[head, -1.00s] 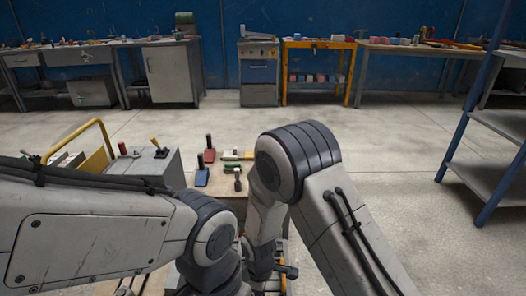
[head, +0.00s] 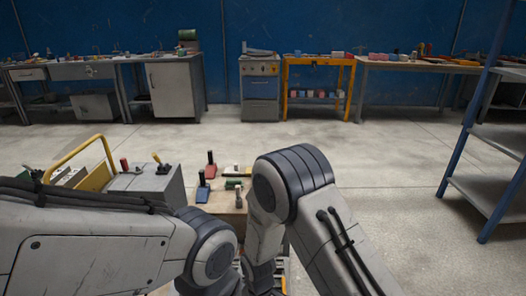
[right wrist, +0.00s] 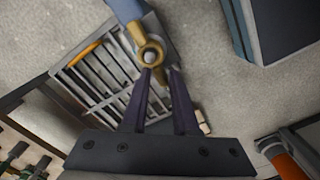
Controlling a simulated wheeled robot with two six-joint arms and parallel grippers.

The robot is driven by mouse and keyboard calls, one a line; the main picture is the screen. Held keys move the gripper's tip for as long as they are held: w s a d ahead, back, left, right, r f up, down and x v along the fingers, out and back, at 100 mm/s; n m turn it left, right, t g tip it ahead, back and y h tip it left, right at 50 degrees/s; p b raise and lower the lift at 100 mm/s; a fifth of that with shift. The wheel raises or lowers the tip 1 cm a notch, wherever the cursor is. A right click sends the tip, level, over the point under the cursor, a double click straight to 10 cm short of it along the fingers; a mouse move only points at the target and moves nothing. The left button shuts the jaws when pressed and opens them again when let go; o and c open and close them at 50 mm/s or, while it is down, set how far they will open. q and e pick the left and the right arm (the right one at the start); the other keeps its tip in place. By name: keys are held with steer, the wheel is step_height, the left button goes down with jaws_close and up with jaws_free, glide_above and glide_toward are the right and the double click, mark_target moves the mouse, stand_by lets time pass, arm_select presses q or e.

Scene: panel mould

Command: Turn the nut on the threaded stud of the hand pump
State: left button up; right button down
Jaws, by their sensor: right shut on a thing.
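In the right wrist view, a brass nut (right wrist: 140,36) with lugs sits around the pale round end of a threaded stud (right wrist: 150,56). A blue part, seemingly of the hand pump (right wrist: 124,8), is behind it at the top edge. My right gripper (right wrist: 160,74) has its two dark fingers at the nut's lower lug and is shut on it. How deep the lug sits between the fingers is hard to tell. In the head view my forearms hide the pump and the nut. My left gripper does not show.
A slatted metal rack (right wrist: 85,85) lies below the nut in the wrist view. A blue-framed shelf (head: 490,190) stands right; open floor lies beyond.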

steer(key=w+m, duration=0.1)
steer(key=m, duration=0.1)
steer(key=w+m, duration=0.1)
steer(key=shift+w+d+r+p, duration=0.25)
steer(key=shift+w+p, duration=0.05)
steer(key=c, duration=0.5)
jaws_free()
steer(key=shift+a, duration=0.1)
steer(key=shift+s+a+r+p, duration=0.15)
steer(key=shift+s+r+p, duration=0.25)
steer(key=shift+r, duration=1.3)
steer(key=shift+s+a+r+p, duration=0.25)
steer(key=shift+r+p, duration=0.4)
steer(key=shift+r, duration=1)
steer(key=shift+s+a+r+p, duration=0.1)
steer(key=shift+s+r+p, duration=0.3)
steer(key=shift+r, duration=1.3)
